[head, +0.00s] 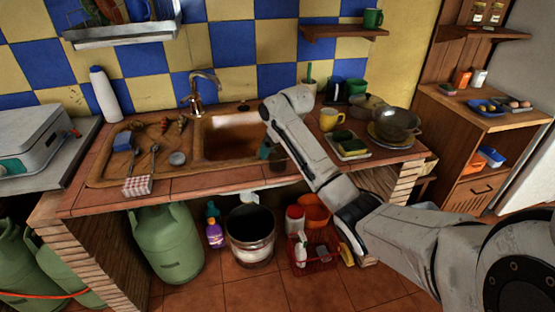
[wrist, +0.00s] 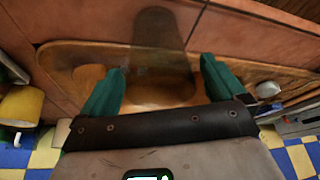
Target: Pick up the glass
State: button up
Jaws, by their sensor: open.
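The glass (wrist: 160,32) is a see-through grey-brown tumbler near the top middle of the wrist view. In the head view the glass (head: 278,160) is a small dark shape at the front rim of the sink, partly hidden by my arm. My gripper (wrist: 163,66) has two teal fingers spread apart with nothing held between them. In the head view one teal finger of my gripper (head: 265,152) shows over the sink, beside the glass. Contact between them cannot be told.
The sink (head: 222,140) with its tap (head: 197,95) lies left of my gripper. A yellow mug (head: 332,119), a sponge tray (head: 350,147) and a glass bowl (head: 398,124) stand to the right. Utensils lie on the left drainboard (head: 105,168). The tiled front edge is mostly clear.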

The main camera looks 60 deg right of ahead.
jog(key=shift+c, duration=0.4)
jog(key=c, duration=1)
jog(key=shift+c, duration=0.4)
jog(key=shift+r, duration=0.15)
